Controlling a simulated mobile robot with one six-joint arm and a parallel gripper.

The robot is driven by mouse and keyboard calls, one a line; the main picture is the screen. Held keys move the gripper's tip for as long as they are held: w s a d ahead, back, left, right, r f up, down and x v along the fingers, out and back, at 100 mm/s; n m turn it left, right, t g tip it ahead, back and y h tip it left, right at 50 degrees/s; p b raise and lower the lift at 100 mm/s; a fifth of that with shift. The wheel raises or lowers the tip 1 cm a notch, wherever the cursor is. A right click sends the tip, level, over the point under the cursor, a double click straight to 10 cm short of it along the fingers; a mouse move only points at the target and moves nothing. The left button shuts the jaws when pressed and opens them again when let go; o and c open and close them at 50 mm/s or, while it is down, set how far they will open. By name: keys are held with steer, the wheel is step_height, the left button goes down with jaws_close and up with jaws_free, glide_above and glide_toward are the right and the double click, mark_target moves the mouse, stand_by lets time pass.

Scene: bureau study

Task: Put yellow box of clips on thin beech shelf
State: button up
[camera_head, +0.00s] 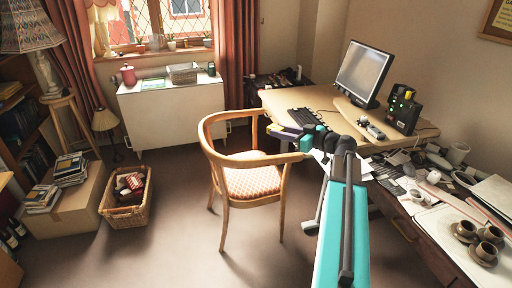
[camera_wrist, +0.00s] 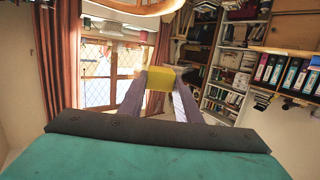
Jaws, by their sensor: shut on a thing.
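My gripper (camera_wrist: 158,100) is shut on the yellow box of clips (camera_wrist: 158,77). The box sits between the two grey-purple fingers in the wrist view. In the head view my gripper (camera_head: 291,133) is over the chair's back right side, by the desk's near-left edge; the box cannot be made out clearly there. A thin, pale wooden board (camera_head: 348,112) lies under the monitor on the desk and looks like the thin beech shelf. It is to the right of my gripper, apart from it.
The monitor (camera_head: 364,73) and a black device (camera_head: 402,110) with a yellow top stand at the board. A keyboard (camera_head: 304,116) lies on the desk. The wooden chair (camera_head: 252,182) stands below my gripper. Cups (camera_head: 487,251) and clutter fill the right-hand surface.

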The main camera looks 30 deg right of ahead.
steer(key=s+d+r+m+t+h+p, duration=0.1)
steer(key=s+d+r+m+h+p, duration=0.2)
steer(key=d+r, duration=0.7)
steer(key=s+d+r+m+h+p, duration=0.25)
steer(key=s+d+r+p, duration=0.2)
steer(key=d+r, duration=0.55)
steer(key=s+d+r+m+h+p, duration=0.3)
steer(key=s+d+r+h, duration=0.3)
steer(key=s+d+r, duration=0.8)
steer(key=d+r+p, duration=0.1)
steer(key=d, duration=0.2)
steer(key=shift+d+p, duration=0.3)
steer(key=shift+d, duration=0.1)
